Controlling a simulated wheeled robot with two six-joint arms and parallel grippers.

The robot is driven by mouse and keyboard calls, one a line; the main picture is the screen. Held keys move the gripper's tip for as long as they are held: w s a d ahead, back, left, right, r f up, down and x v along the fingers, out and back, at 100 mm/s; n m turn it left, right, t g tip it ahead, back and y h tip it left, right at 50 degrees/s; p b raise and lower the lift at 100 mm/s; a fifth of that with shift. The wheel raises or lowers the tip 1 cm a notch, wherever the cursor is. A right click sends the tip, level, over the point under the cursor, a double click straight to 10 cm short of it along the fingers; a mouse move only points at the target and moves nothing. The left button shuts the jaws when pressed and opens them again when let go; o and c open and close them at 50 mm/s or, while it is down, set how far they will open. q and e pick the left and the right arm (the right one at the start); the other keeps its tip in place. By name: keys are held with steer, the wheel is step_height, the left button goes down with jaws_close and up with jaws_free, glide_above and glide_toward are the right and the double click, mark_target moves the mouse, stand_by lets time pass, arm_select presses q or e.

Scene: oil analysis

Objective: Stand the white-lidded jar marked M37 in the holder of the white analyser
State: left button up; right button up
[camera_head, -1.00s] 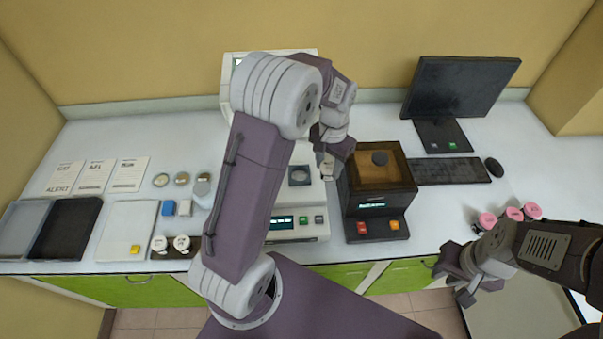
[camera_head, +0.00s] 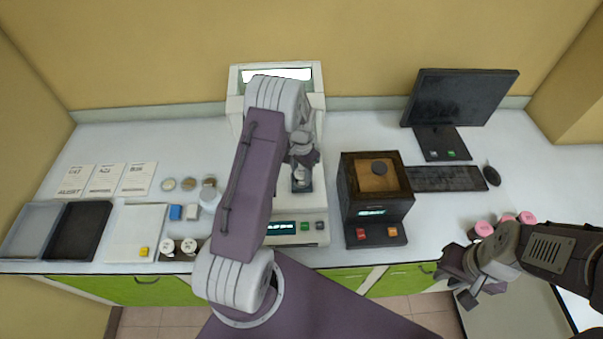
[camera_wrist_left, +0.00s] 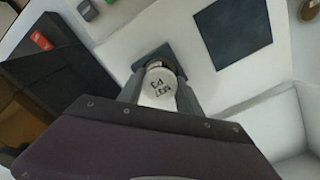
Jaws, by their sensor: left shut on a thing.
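My left gripper (camera_head: 301,181) is shut on a jar whose white lid (camera_wrist_left: 158,84) faces up in the left wrist view. Dark upside-down writing on the lid looks like M37 with a second line. The gripper is over the front part of the white analyser (camera_head: 312,200), where its holder is. In the left wrist view a dark square piece of the holder (camera_wrist_left: 150,55) shows just behind the jar. I cannot tell whether the jar's base is inside the holder or just above it. My right gripper (camera_head: 466,282) is open and empty at the counter's front right.
A black device (camera_head: 376,205) with red and orange buttons stands right of the analyser. Two white-lidded jars (camera_head: 178,248) stand in a dark rack at the left. Several pink-lidded jars (camera_head: 505,222) are near my right arm. A monitor (camera_head: 458,97) and keyboard (camera_head: 446,178) are behind.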

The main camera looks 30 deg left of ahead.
arm_select(q)
steer(key=shift+f, duration=0.8)
steer(key=shift+w+a, duration=0.1)
arm_select(e)
steer(key=shift+a+r, duration=0.1)
steer(key=shift+r, duration=0.3)
arm_select(q)
steer(key=shift+f, duration=0.15)
arm_select(e)
steer(key=shift+f, duration=0.1)
arm_select(q)
steer(key=o, duration=1.4)
steer(key=shift+c, duration=0.2)
